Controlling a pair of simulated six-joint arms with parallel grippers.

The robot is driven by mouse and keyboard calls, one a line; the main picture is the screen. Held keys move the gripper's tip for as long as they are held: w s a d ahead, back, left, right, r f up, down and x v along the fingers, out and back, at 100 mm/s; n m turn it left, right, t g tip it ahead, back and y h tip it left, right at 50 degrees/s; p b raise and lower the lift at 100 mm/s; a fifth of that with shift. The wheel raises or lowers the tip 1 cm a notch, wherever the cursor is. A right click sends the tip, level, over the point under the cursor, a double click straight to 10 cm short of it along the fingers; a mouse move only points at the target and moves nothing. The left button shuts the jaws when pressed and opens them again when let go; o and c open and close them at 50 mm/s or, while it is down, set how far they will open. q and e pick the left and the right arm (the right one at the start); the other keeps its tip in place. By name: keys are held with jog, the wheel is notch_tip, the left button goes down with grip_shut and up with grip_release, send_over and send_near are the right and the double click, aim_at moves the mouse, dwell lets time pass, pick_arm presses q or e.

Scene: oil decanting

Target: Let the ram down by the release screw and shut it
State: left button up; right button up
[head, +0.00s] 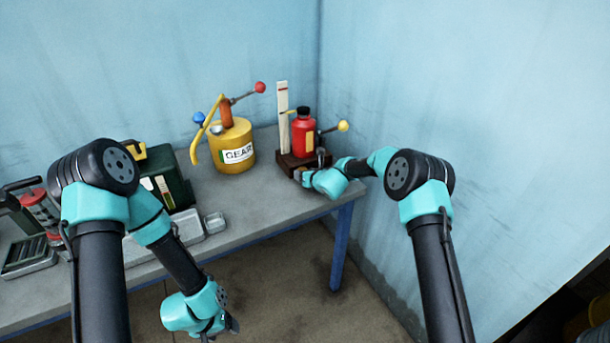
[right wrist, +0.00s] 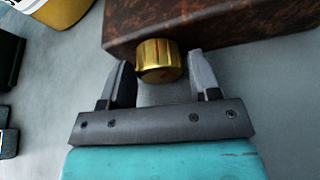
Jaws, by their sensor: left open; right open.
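The red jack (head: 304,135) with a black cap stands on a dark brown base (head: 287,158) at the table's far right corner. A pale upright scale (head: 282,110) stands beside it, and a lever with a yellow knob (head: 343,126) sticks out to the right. In the right wrist view the brass release screw (right wrist: 159,60) projects from the brown base (right wrist: 210,22). My right gripper (right wrist: 163,72) is open, with one finger on each side of the screw; contact cannot be told. My left gripper (head: 226,328) is open, low in front of the table, away from the jack.
A yellow oil can marked GEAR (head: 231,147) stands left of the jack. A dark green box (head: 165,180), a small metal dish (head: 214,222) and a pale tray (head: 188,226) are further left. The table (head: 275,207) is bare in front of the can. Walls stand behind and to the right.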

jog(key=c, duration=0.7)
jog(key=shift+o, duration=0.2)
jog(key=shift+a+n+t+h, duration=0.1)
jog(key=shift+n+t+h, duration=0.4)
jog(key=shift+n+h, duration=0.7)
jog(key=o, duration=0.7)
jog(key=shift+c, duration=0.2)
jog(key=shift+s+r, duration=0.1)
jog(key=shift+s, duration=0.05)
jog(key=v, duration=1.7)
jog(key=shift+d, duration=0.35)
